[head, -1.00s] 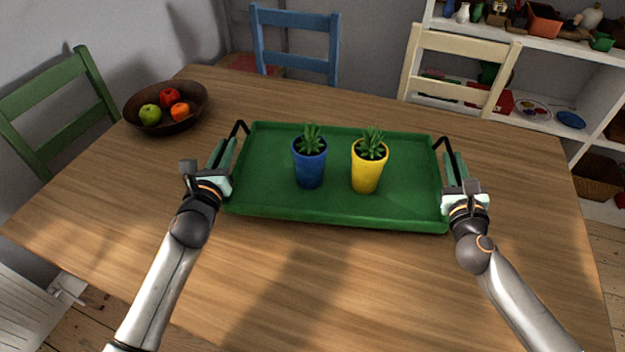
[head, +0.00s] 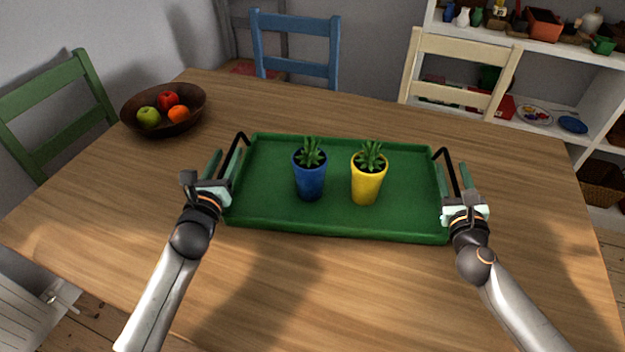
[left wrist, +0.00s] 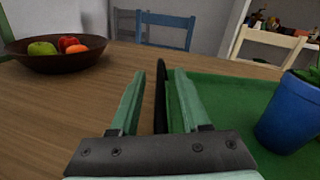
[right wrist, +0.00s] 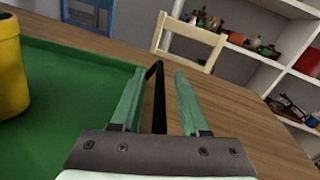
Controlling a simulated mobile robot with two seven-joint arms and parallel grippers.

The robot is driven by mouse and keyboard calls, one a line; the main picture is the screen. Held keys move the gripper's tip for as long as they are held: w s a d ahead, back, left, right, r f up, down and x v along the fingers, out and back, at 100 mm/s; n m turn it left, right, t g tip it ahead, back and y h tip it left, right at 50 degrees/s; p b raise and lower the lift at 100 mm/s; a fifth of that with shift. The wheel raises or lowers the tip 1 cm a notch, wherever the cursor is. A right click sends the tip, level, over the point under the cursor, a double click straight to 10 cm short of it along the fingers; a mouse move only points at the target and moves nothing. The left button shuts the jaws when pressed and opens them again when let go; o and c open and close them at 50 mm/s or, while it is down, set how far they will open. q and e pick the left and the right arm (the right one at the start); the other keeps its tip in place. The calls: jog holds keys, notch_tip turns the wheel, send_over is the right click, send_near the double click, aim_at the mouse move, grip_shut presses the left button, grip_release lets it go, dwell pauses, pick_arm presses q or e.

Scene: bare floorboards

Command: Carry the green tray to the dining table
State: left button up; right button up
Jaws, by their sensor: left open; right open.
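The green tray (head: 340,222) rests on the wooden dining table (head: 300,280). A blue pot with a plant (head: 310,180) and a yellow pot with a plant (head: 368,185) stand upright on it. My left gripper (head: 224,168) is open at the tray's left end; in the left wrist view its fingers (left wrist: 153,95) stand on either side of the black handle (left wrist: 160,95). My right gripper (head: 455,185) is open at the right end; in the right wrist view its fingers (right wrist: 157,98) stand apart around the other black handle (right wrist: 157,90).
A brown bowl of fruit (head: 190,122) stands at the table's back left. Green (head: 60,110), blue (head: 295,50) and cream (head: 460,70) chairs stand around the table. A white shelf (head: 590,50) is at the back right. The table's front is clear.

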pick_arm(q)
jog(key=shift+s, duration=0.1)
jog(key=s, duration=1.1)
jog(key=shift+s+a, duration=0.15)
jog(key=shift+s, duration=0.3)
pick_arm(e)
jog(key=shift+s, duration=0.4)
jog(key=s, duration=1.1)
jog(key=shift+s+a, duration=0.1)
